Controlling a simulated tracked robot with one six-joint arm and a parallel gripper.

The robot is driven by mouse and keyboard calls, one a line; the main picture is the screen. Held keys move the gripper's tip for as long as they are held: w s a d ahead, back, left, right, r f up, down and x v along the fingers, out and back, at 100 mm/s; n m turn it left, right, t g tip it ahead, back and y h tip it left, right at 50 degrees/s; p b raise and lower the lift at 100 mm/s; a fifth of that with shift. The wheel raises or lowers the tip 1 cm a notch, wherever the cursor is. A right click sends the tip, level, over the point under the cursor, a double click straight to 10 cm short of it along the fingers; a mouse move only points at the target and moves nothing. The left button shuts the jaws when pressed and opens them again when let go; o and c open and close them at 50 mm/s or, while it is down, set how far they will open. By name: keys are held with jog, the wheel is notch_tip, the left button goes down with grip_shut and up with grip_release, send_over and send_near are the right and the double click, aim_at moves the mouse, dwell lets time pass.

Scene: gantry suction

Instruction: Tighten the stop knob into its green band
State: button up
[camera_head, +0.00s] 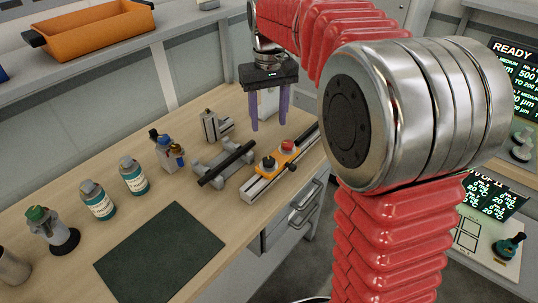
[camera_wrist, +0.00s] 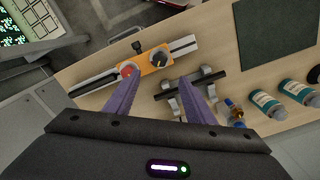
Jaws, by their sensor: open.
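An orange carriage (camera_head: 280,157) sits on a pale metal rail (camera_head: 254,190) on the bench. It bears a red round knob (camera_head: 287,146) and a dark round dial (camera_head: 268,162). A black knob (camera_head: 292,167) sticks out of its side. In the wrist view the red knob (camera_wrist: 127,70), the dial (camera_wrist: 159,57) with a yellow mark and the black side knob (camera_wrist: 138,46) show beyond the fingers. I cannot tell which is the stop knob, and no green band is readable. My gripper (camera_head: 269,128), with two purple fingers, is open and empty above the bench behind the carriage; it also shows in the wrist view (camera_wrist: 160,82).
A grey stand with a black bar (camera_head: 228,164) lies left of the rail, close to it. An orange bin (camera_head: 95,30) stands on the shelf.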

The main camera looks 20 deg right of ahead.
aim_at(269, 159)
notch_tip(269, 159, down, 14)
jog(key=shift+r, duration=0.15)
dwell(0.5)
jog(key=c, duration=1.1)
jog(key=shift+o, duration=0.2)
jog(key=shift+m, duration=1.1)
jog(key=o, duration=1.1)
jog(key=shift+c, duration=0.2)
